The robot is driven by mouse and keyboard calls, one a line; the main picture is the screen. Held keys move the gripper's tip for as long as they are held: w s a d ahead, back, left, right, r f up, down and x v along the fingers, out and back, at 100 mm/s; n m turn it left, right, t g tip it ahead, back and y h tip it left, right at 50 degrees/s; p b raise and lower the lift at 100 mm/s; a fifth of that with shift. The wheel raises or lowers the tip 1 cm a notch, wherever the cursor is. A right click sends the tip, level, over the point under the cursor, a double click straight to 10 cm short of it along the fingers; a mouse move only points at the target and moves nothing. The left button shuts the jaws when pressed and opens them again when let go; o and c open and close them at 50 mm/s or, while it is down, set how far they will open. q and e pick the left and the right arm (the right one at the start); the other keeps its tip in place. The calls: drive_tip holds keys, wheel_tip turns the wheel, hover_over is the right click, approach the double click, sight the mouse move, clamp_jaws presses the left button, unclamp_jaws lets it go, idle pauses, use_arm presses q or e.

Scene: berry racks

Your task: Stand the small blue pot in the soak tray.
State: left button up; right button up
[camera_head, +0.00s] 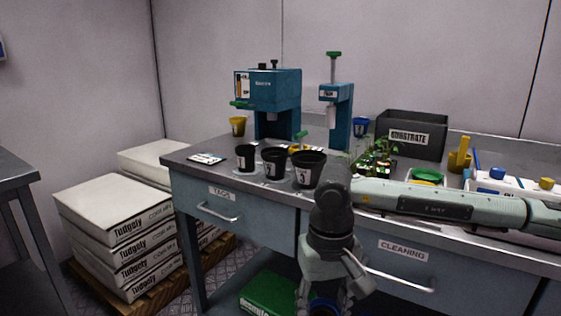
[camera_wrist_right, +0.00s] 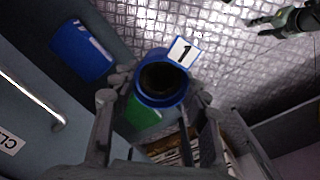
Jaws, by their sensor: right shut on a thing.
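The small blue pot (camera_wrist_right: 144,91) is held low in front of the bench, its dark open mouth facing the wrist camera. A white tag marked 1 stands at its rim. My right gripper (camera_wrist_right: 157,97) is shut on it, one finger on each side. In the head view my right gripper (camera_head: 328,292) hangs before the cleaning drawer, and only a bit of the blue pot (camera_head: 322,307) shows at the bottom edge. My left gripper (camera_wrist_right: 256,27) shows small in the wrist view, over the floor, with its fingertips apart. I cannot tell which thing is the soak tray.
Black pots (camera_head: 306,169) stand at the bench's front left. Behind are a teal press (camera_head: 275,90), a yellow pot (camera_head: 237,126), another blue pot (camera_head: 360,126) and a substrate bin (camera_head: 408,137). Seedlings (camera_head: 375,158) and a green dish (camera_head: 427,175) stand right. The bench edge lies beside my arm.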

drive_tip(key=shift+s+a+f+n, duration=0.2)
drive_tip(key=shift+s+a+f, duration=0.15)
drive_tip(key=shift+s, duration=0.1)
drive_tip(key=shift+s+a+f+n, duration=0.2)
drive_tip(key=shift+s+f, duration=0.1)
drive_tip(key=shift+s, duration=0.15)
drive_tip(key=w+d+m, duration=0.2)
drive_tip(key=d+m, duration=0.1)
drive_tip(key=d, duration=0.9)
drive_tip(key=shift+w+d+f, duration=0.15)
drive_tip(key=shift+w+f, duration=0.05)
drive_tip(key=shift+w, duration=0.1)
drive_tip(key=shift+d, duration=0.1)
